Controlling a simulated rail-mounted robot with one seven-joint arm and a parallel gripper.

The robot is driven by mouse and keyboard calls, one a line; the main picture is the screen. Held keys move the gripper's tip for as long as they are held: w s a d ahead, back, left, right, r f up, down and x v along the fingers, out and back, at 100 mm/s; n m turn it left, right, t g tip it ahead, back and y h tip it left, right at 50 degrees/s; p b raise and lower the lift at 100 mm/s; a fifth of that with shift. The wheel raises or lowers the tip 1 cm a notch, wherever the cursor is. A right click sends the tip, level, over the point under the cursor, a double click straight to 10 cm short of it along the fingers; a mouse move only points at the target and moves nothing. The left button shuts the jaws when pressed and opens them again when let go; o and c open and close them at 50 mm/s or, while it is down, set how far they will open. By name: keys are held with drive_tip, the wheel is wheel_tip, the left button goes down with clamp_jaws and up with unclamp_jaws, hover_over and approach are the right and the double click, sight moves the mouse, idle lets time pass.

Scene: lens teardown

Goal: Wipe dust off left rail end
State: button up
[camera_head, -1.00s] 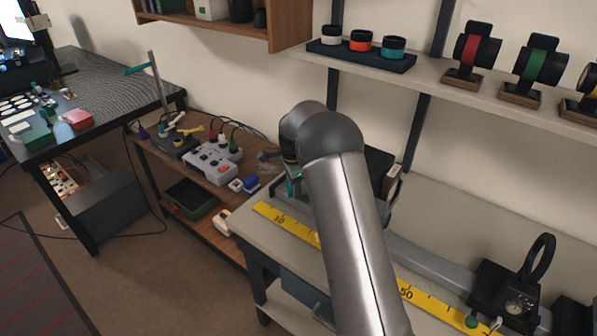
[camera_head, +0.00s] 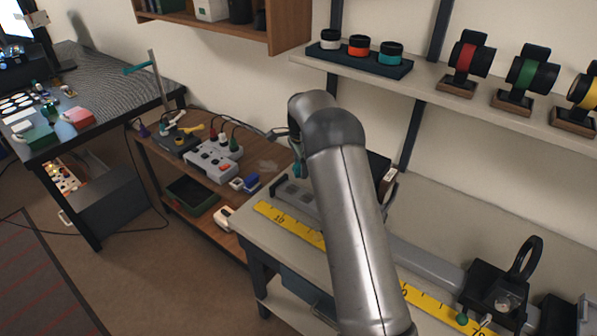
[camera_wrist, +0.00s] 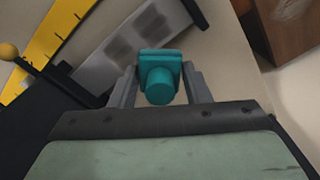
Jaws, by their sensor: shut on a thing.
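My gripper (camera_wrist: 158,88) is shut on a teal wiping tool (camera_wrist: 160,78) with a block-shaped body and a round knob, centred in the wrist view. In the head view a bit of the teal tool (camera_head: 297,170) shows beside my arm, which hides most of the gripper. The left rail end (camera_head: 281,183) is pale grey and carries dark dust patches (camera_head: 300,198). In the wrist view the rail (camera_wrist: 95,72) lies beyond the tool, with two dark smudges (camera_wrist: 119,48) on it. The tool appears above the rail end; I cannot tell whether it touches.
A yellow ruler (camera_head: 290,224) runs along the bench front. A black carriage with a ring (camera_head: 525,258) stands on the rail at right. A dark upright item (camera_head: 379,165) is behind my arm. A wooden side table with a grey power box (camera_head: 213,158) stands left.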

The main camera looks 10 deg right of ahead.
drive_tip(key=shift+r+p, duration=0.65)
drive_tip(key=shift+r, duration=0.65)
